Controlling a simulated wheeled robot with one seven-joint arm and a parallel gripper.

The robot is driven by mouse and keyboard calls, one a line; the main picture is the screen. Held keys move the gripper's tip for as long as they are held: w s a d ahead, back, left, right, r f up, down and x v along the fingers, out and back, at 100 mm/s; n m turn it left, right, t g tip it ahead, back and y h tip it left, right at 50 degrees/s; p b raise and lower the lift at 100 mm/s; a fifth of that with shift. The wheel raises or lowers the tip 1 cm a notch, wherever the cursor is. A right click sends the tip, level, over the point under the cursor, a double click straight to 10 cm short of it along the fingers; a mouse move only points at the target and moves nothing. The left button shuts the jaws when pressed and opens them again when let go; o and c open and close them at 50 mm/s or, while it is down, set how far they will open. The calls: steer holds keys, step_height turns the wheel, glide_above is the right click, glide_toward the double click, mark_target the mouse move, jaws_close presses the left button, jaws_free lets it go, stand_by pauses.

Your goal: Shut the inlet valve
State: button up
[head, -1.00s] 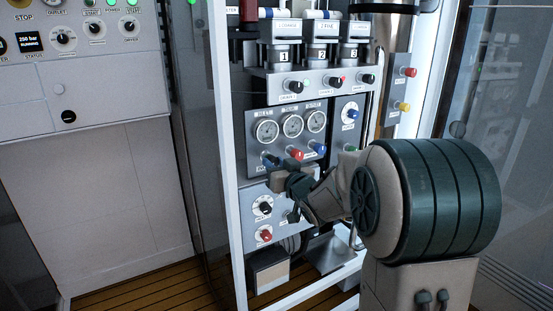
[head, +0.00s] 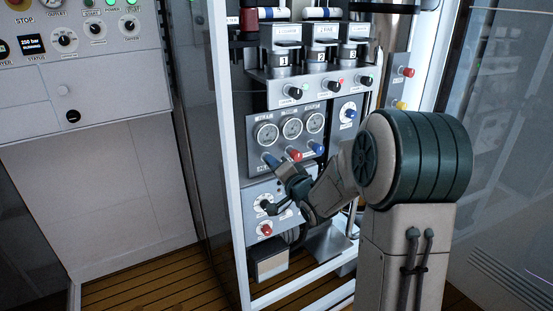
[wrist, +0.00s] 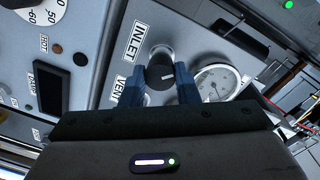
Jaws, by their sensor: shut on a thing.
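Just above are a blue handle (head: 270,160), a red handle (head: 293,154) and several gauges (head: 291,128). A red knob (head: 266,230) sits just below. The white cabinet frame post (head: 229,180) stands close on the left.

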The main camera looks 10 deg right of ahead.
steer(key=m+p, duration=0.7)
steer(key=m, duration=0.1)
steer(key=shift+y, duration=0.3)
steer(key=shift+m, duration=0.4)
steer(key=o, duration=1)
steer(key=shift+c, duration=0.2)
steer(key=b+v, duration=0.1)
steer(key=v, duration=1.2)
steer(key=shift+s+d+r, duration=0.2)
steer(key=shift+s, duration=0.15)
